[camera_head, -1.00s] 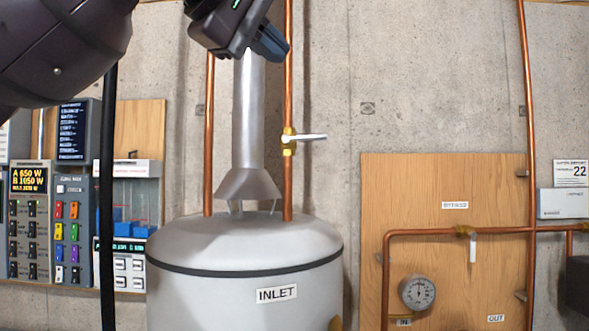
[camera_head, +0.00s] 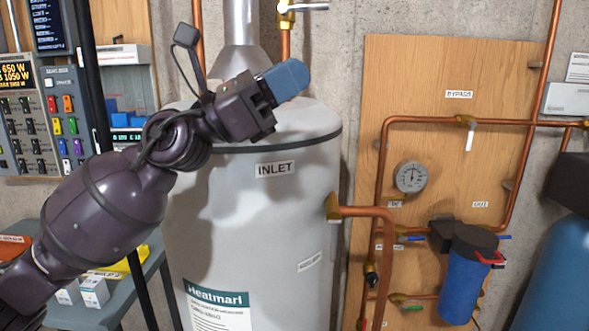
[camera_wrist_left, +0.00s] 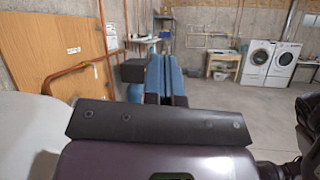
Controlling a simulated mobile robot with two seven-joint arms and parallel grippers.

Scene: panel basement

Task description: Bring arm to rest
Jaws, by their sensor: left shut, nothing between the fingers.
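My left gripper (camera_head: 286,80) is in the head view, with its arm coming in from the lower left. Its blue fingers are together with nothing between them, and they appear in front of the upper part of the grey water heater (camera_head: 255,215). In the left wrist view the blue fingers (camera_wrist_left: 166,75) also show closed side by side, pointing out into the room. The heater's INLET label (camera_head: 274,169) shows just below the gripper. My right gripper is not in either view.
A wooden panel (camera_head: 440,70) carries copper pipes (camera_head: 425,120), a round gauge (camera_head: 410,177) and a blue filter (camera_head: 462,285). At left are a switch panel (camera_head: 65,120) and a grey table (camera_head: 95,312). The wrist view shows open floor (camera_wrist_left: 245,98) and washing machines (camera_wrist_left: 258,62).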

